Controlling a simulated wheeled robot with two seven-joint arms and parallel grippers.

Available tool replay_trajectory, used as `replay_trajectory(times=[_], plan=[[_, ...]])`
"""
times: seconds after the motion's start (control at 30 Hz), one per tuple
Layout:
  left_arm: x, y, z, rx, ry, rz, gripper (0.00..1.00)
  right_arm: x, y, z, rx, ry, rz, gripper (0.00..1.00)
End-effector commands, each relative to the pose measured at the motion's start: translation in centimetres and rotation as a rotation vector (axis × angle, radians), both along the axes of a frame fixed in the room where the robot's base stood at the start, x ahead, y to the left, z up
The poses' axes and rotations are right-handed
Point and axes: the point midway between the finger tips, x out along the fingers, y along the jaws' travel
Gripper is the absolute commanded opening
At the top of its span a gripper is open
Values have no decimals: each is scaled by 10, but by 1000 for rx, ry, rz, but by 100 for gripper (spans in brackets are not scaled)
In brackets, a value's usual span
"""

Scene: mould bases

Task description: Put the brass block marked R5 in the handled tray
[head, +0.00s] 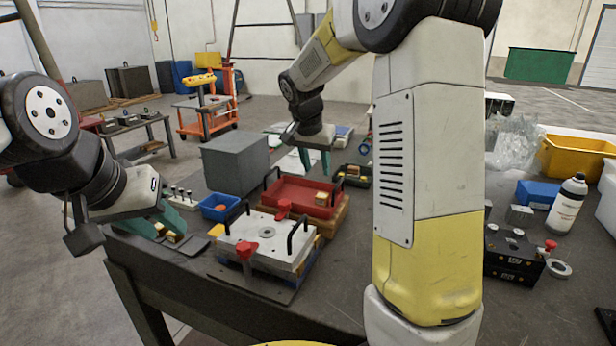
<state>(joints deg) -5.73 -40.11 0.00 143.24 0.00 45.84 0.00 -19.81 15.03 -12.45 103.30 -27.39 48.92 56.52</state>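The red tray (289,192) with black handles at its ends stands on the bench, middle of the head view. A small brass-coloured block (321,198) lies at its right side. My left gripper (158,224) has its teal fingers spread, low over a dark holder (188,246) at the bench's left edge. Brass-yellow blocks (172,237) show by its fingers; I cannot tell whether it touches one. My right gripper (316,162) is open, fingers down, behind the red tray, with nothing seen between them. No R5 mark is readable.
A metal mould plate (262,237) with black handles and red knobs stands in front of the red tray. A blue bin (219,207), a grey block (235,163) and a dark bin (354,177) stand nearby. My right arm hides part of the bench.

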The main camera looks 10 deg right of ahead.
Motion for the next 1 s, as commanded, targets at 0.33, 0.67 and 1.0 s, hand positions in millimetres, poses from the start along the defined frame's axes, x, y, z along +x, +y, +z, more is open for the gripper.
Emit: replay_trajectory(times=[0.33,0.67,1.0], plan=[[0,0,0,0,0,0,36,-89,-3,44,103,-21,186,40],[0,0,0,0,0,0,36,-219,12,65,152,-123,498,40],[0,0,0,0,0,0,36,-283,27,54,117,-200,671,40]])
